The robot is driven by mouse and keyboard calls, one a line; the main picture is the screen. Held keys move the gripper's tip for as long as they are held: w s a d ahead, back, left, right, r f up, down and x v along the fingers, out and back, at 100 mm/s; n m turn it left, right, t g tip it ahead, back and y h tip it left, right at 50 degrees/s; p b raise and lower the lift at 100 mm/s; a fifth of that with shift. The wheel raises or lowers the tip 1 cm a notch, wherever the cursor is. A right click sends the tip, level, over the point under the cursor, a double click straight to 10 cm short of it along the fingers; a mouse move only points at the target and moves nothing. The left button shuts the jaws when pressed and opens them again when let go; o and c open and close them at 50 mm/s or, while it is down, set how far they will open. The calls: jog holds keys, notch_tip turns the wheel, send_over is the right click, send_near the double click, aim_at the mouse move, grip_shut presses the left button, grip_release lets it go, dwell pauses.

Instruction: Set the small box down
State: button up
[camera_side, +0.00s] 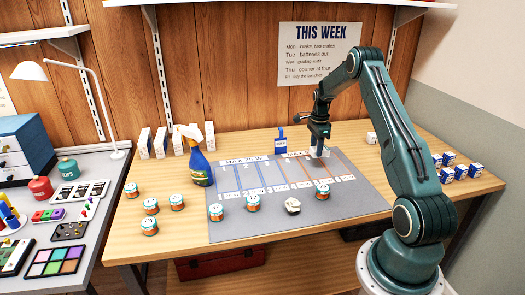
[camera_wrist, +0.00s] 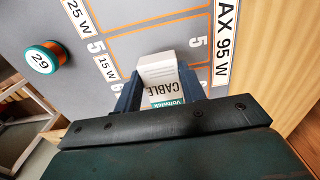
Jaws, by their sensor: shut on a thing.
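The small box is white with a teal end marked "Voltwick" and the word CABLE. It sits between the fingers of my gripper (camera_wrist: 160,92) in the wrist view, where its white face (camera_wrist: 158,70) shows. In the side view my gripper (camera_side: 320,147) points down over the far right part of the grey mat (camera_side: 225,228), by the "MAX 95 W" label. The box (camera_side: 319,153) shows just below the fingers there. I cannot tell whether it touches the mat. In the wrist view it lies over the lane area near the numbers 5 and 6.
Several numbered tins, one by the mat in the wrist view (camera_wrist: 42,58), stand along the front and left. A blue spray bottle (camera_side: 199,165) stands at the mat's left edge. A blue-topped item (camera_side: 281,143) stands at its back. Blue-and-white boxes (camera_side: 461,172) sit at right.

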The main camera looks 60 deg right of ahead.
aim_at(314, 166)
jog(key=shift+f, duration=0.45)
jog(key=shift+f, duration=2.15)
jog(key=o, duration=1)
jog(key=shift+f, duration=0.15)
notch_tip(314, 166, up, 12)
jog(key=shift+r, duration=0.2)
